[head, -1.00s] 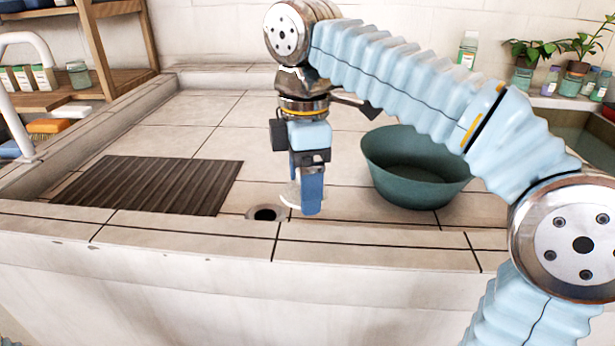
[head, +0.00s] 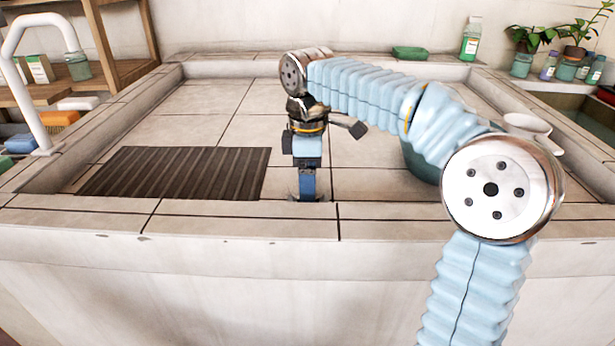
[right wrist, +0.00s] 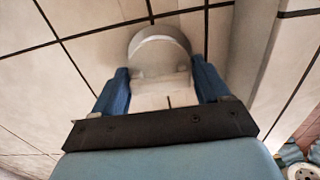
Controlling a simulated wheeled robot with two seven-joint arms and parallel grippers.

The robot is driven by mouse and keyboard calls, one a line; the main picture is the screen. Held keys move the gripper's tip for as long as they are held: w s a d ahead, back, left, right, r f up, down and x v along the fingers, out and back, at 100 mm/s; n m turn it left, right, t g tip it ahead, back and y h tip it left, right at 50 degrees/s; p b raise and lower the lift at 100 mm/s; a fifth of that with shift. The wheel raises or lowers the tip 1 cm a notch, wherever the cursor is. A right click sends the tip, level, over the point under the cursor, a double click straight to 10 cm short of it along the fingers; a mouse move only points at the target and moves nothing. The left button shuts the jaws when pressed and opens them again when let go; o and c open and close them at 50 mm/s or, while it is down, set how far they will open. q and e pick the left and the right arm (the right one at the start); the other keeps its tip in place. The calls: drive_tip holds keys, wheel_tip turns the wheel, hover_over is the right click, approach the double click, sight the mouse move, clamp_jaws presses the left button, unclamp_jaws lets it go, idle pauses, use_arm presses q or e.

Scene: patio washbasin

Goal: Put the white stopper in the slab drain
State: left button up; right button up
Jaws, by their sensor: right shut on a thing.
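My right gripper (head: 307,196) points down at the slab's front edge, just right of the dark ribbed mat. It is shut on the white stopper (right wrist: 158,45). In the right wrist view the stopper's pale rounded shape shows between the two blue fingers (right wrist: 161,88). In the head view the stopper is mostly hidden by the fingers and the front rim. The slab drain is not clearly visible now; the gripper and rim cover the area where it lies. I cannot tell whether the stopper touches the drain. My left gripper is not in view.
The ribbed mat (head: 180,173) lies left of the gripper. A green basin (head: 420,165) stands to the right, partly behind my arm. The raised front rim (head: 230,207) runs in front. A white tap (head: 14,50) is at the left. The tiles behind are clear.

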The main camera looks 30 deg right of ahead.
drive_tip(key=shift+f+b, duration=0.45)
drive_tip(key=shift+f, duration=0.4)
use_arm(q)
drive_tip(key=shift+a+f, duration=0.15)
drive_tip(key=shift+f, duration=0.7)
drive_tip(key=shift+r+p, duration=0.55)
use_arm(e)
drive_tip(key=shift+r, duration=0.1)
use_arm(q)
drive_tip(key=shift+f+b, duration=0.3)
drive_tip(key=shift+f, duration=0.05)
use_arm(e)
drive_tip(key=shift+f, duration=0.5)
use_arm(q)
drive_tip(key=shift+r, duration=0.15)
use_arm(e)
drive_tip(key=shift+r, duration=0.1)
drive_tip(key=shift+r+p, duration=0.75)
drive_tip(key=shift+p, duration=0.2)
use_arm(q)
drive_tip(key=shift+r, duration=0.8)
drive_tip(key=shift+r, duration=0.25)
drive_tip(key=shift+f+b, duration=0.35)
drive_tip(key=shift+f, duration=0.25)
use_arm(e)
drive_tip(key=shift+f, duration=0.85)
